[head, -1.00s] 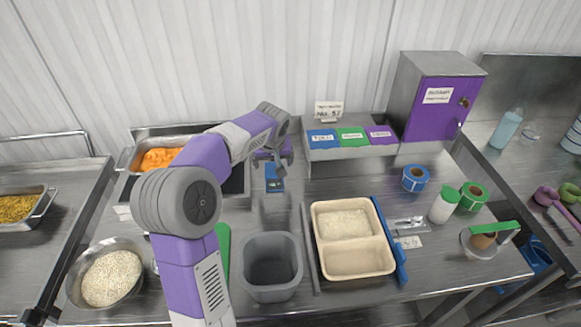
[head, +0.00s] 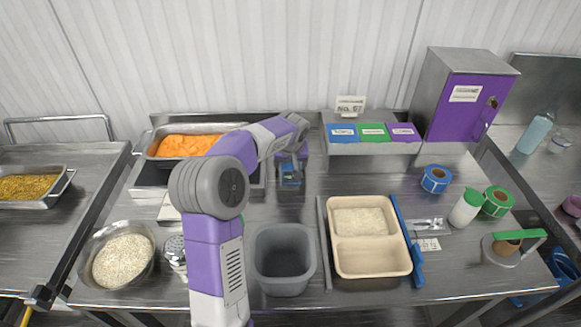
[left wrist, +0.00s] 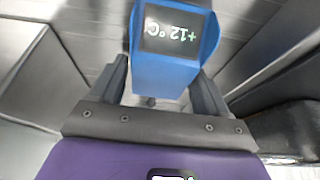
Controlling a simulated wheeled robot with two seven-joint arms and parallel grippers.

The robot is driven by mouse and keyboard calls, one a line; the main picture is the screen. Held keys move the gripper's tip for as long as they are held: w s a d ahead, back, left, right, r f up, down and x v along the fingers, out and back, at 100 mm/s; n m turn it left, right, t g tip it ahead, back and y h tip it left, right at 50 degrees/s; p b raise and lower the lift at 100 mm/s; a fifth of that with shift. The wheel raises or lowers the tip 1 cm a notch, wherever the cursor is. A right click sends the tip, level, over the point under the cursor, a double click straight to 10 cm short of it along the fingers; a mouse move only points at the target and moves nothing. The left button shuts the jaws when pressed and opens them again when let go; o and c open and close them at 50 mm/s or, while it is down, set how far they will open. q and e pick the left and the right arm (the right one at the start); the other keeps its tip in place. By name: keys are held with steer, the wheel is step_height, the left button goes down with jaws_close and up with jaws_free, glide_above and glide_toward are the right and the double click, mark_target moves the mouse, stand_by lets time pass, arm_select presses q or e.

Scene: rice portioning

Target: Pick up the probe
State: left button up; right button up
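The probe (head: 290,183) is a small blue device near the middle back of the table, below my left gripper (head: 291,165) in the head view. In the left wrist view the blue probe (left wrist: 165,72) has a dark display reading +12 °C, upside down in the picture. The two dark fingers of my left gripper (left wrist: 162,85) stand on either side of it. I cannot tell whether both press on it. The lower end of the probe is mostly hidden. My right gripper is not in view.
A grey bin (head: 284,285) and a beige two-part tray (head: 371,262) with rice stand in front. A label holder (head: 375,149) and purple-doored cabinet (head: 466,110) are at back right. An orange-filled pan (head: 148,150) and a rice bowl (head: 97,283) are left.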

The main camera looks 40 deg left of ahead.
arm_select(q)
steer(key=c, duration=0.8)
steer(key=shift+o, duration=0.2)
steer(key=shift+r, duration=0.15)
step_height(320, 180, up, 10)
steer(key=p, duration=0.3)
steer(key=shift+f+p, duration=0.25)
steer(key=shift+p, duration=0.1)
step_height(320, 180, up, 6)
steer(key=p, duration=0.5)
steer(key=shift+r, duration=0.15)
